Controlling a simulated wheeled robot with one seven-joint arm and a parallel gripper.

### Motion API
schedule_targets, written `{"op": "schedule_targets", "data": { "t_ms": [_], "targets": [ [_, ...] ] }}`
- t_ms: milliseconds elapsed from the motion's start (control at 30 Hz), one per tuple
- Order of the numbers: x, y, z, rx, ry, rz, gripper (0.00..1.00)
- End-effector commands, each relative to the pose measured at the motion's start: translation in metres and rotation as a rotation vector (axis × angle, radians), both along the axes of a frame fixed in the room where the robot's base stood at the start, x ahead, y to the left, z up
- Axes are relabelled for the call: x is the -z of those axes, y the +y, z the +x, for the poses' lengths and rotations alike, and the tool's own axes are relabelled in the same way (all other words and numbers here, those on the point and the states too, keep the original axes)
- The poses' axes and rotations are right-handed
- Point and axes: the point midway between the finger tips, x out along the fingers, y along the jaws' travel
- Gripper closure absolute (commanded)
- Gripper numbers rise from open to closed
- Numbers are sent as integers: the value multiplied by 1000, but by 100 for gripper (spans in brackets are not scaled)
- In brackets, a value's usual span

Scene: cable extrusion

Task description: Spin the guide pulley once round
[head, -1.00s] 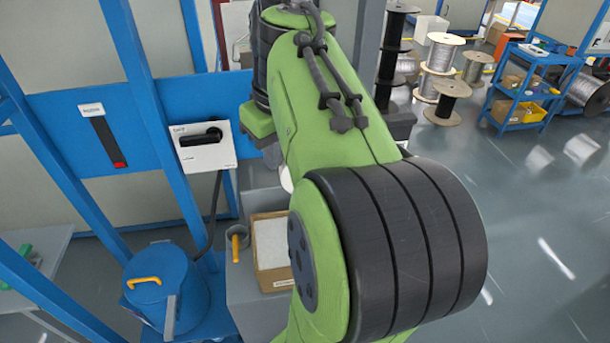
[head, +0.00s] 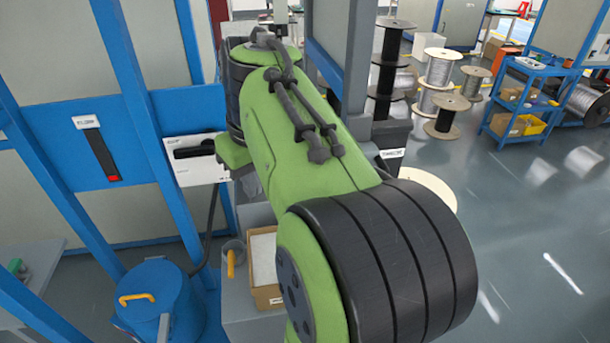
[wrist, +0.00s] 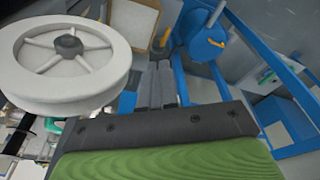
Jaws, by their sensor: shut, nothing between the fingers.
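The guide pulley, a pale spoked wheel with a dark hub (wrist: 28,88), fills the left of the wrist view. My gripper (wrist: 162,68) is shut and empty, with its grey fingers together just right of the pulley's rim. They look close to the rim, but I cannot tell whether they touch it. In the head view my green arm hides the gripper, and I cannot pick out the pulley for sure. A pale disc (head: 440,188) shows partly behind the arm there.
A blue drum with a yellow handle (head: 158,300) and an open cardboard box (head: 265,295) stand at lower left. A panel with a black handle (head: 200,172) is on the blue frame. Wire spools (head: 440,70) and a blue cart (head: 525,105) stand behind. The floor at right is clear.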

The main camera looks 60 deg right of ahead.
Motion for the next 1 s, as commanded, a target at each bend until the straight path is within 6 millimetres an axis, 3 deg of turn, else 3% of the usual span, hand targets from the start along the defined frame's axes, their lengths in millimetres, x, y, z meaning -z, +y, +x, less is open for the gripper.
{"op": "schedule_targets", "data": {
  "t_ms": [467,900,1000],
  "targets": [
    [-2,0,0,-2,-1,-1,100],
    [-76,0,0,-2,-1,-1,100],
    [-82,0,0,-2,-1,-1,100]
  ]
}}
